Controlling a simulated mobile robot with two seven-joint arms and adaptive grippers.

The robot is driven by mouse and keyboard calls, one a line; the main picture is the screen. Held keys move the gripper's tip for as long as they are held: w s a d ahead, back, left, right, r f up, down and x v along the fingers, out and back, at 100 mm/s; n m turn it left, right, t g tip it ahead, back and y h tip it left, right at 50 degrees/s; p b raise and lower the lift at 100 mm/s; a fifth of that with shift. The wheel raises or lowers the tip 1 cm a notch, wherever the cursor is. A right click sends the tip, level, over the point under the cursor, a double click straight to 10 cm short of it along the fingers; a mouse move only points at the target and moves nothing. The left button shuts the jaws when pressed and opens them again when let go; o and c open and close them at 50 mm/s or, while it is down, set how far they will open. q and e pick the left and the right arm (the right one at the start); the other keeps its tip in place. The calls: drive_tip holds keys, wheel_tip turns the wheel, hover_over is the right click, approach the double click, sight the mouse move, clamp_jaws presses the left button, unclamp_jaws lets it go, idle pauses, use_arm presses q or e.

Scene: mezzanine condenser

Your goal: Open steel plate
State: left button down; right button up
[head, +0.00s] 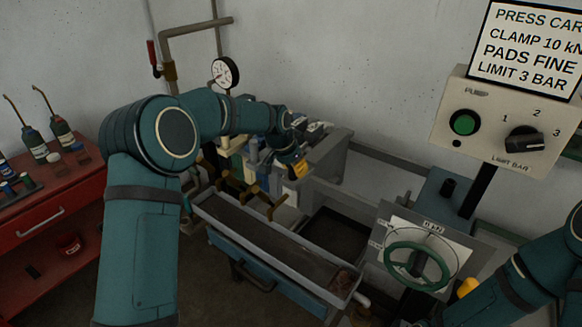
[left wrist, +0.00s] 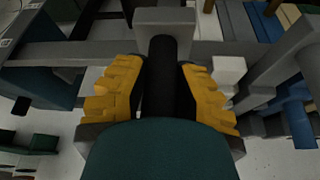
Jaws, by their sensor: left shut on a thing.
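My left gripper (head: 298,166) is at the stack of plates in the middle of the head view, at the end of my bent left arm. In the left wrist view its yellow fingers (left wrist: 160,95) are shut on a dark round bar (left wrist: 162,62), one on each side. The bar meets a grey block (left wrist: 170,16) at the top. A grey steel plate (head: 329,156) stands beside the gripper at the right end of the stack. I cannot tell which plate the bar belongs to. A yellow part of my right gripper (head: 467,287) shows at lower right; its fingers are mostly hidden.
A long metal tray (head: 240,221) lies before the stack. A green handwheel (head: 417,266) and a pump control box (head: 505,125) stand at right. A red cabinet (head: 45,222) with bottles stands at left. A pressure gauge (head: 225,73) is behind my left arm.

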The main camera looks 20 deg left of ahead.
use_arm(q)
drive_tip(key=s+d+b, duration=0.1)
drive_tip(key=s+d, duration=0.2)
drive_tip(key=d, duration=0.5)
drive_tip(key=s+d+b, duration=0.2)
drive_tip(key=s+d, duration=0.1)
drive_tip(key=d, duration=0.5)
drive_tip(key=shift+d+f, duration=0.2)
drive_tip(key=shift+d, duration=0.2)
drive_tip(key=shift+s, duration=0.1)
drive_tip(key=c, duration=0.7)
unclamp_jaws()
drive_tip(key=shift+r, duration=0.2)
drive_tip(key=v, duration=1.1)
drive_tip(key=shift+a+r, duration=0.1)
drive_tip(key=shift+r, duration=0.3)
